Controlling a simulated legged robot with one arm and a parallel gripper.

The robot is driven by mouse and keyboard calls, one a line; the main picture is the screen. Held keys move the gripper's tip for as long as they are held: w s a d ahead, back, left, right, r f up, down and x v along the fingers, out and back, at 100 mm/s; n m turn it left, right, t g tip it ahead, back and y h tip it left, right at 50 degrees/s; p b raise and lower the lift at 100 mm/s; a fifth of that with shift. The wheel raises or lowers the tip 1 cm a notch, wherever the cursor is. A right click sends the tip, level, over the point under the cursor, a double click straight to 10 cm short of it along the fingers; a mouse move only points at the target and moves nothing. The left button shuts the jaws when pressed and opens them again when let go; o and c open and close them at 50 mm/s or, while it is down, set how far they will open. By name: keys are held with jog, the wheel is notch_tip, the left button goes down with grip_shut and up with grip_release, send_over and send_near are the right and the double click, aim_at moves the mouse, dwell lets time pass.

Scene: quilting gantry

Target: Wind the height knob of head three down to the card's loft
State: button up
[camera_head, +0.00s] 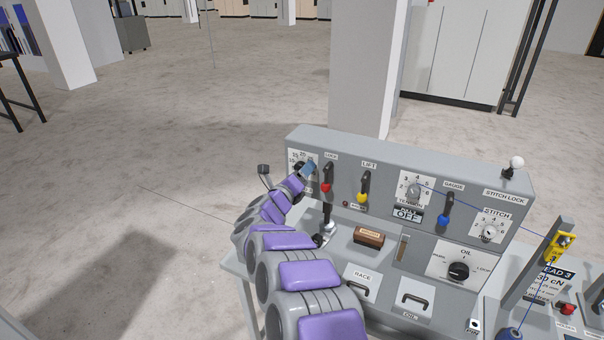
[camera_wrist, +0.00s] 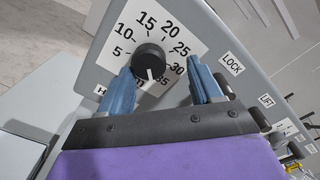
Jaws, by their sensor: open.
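The height knob (camera_wrist: 149,58) is black and round, on a white dial plate (camera_wrist: 181,32) marked 5 to 35. Its white pointer line points nearly straight down, between the lower marks, left of the 35. In the wrist view my gripper (camera_wrist: 160,66) is open, with one blue finger left of the knob and one to its right; I cannot tell whether the left finger touches it. In the head view my gripper (camera_head: 306,170) hides most of the dial plate (camera_head: 294,156). A card (camera_head: 553,283) headed HEAD 3 shows "30 cN"; I cannot read a loft on it.
A red-handled LOCK lever (camera_head: 327,182) and a yellow-handled LIFT lever (camera_head: 363,190) stand right of the dial. Open floor lies to the left.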

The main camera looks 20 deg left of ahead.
jog(key=a, duration=0.2)
jog(key=shift+w+a+f, duration=0.1)
jog(key=shift+a+f, duration=0.3)
jog(key=shift+d+r, duration=0.25)
jog(key=shift+d, duration=1)
jog(key=c, duration=0.4)
jog(key=shift+w, duration=0.1)
jog(key=shift+c, duration=0.7)
jog(key=shift+a, duration=0.6)
jog(key=c, duration=0.5)
jog(key=shift+d, duration=0.1)
